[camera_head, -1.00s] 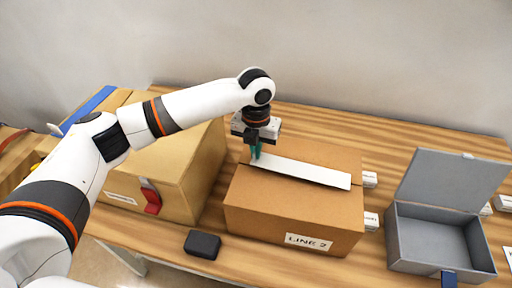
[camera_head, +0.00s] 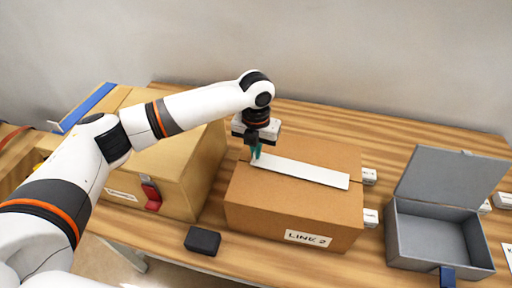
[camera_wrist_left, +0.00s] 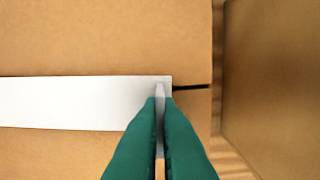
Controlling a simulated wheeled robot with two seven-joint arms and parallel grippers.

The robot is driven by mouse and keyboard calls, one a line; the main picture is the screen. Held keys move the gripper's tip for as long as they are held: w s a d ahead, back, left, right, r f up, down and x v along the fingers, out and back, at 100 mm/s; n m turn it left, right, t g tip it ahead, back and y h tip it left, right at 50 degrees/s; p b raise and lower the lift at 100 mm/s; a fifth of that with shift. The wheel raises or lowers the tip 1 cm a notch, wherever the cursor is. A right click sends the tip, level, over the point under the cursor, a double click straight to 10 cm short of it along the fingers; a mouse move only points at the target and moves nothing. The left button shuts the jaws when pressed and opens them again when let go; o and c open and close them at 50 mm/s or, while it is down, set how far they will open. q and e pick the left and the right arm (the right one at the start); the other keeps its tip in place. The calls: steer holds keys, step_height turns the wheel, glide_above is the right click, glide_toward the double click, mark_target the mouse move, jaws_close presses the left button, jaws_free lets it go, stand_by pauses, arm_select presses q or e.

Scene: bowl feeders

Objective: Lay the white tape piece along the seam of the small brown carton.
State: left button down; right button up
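The white tape piece (camera_head: 305,172) lies along the top of the small brown carton (camera_head: 290,208), marked LINE 2. In the left wrist view the tape (camera_wrist_left: 70,103) looks flat, and the dark seam (camera_wrist_left: 190,87) comes out past its end, nearer its upper edge than its middle. My left gripper (camera_head: 256,154) is at the tape's left end in the head view. In the wrist view its teal fingers (camera_wrist_left: 161,98) are close together with a thin pale strip of the tape's end between them. My right gripper is not in view.
A larger carton (camera_head: 190,165) with a red latch stands to the left. A black block (camera_head: 202,241) lies in front, between the cartons. An open grey box (camera_head: 440,240) stands at the right. Small white labelled boxes (camera_head: 370,177) are beside the small carton.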

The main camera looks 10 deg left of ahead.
arm_select(q)
steer(key=shift+f, duration=0.3)
stand_by(0.6)
steer(key=c, duration=1.6)
jaws_free()
steer(key=shift+o, duration=0.2)
steer(key=shift+r, duration=0.15)
step_height(320, 180, up, 12)
steer(key=b, duration=0.2)
steer(key=shift+f, duration=0.2)
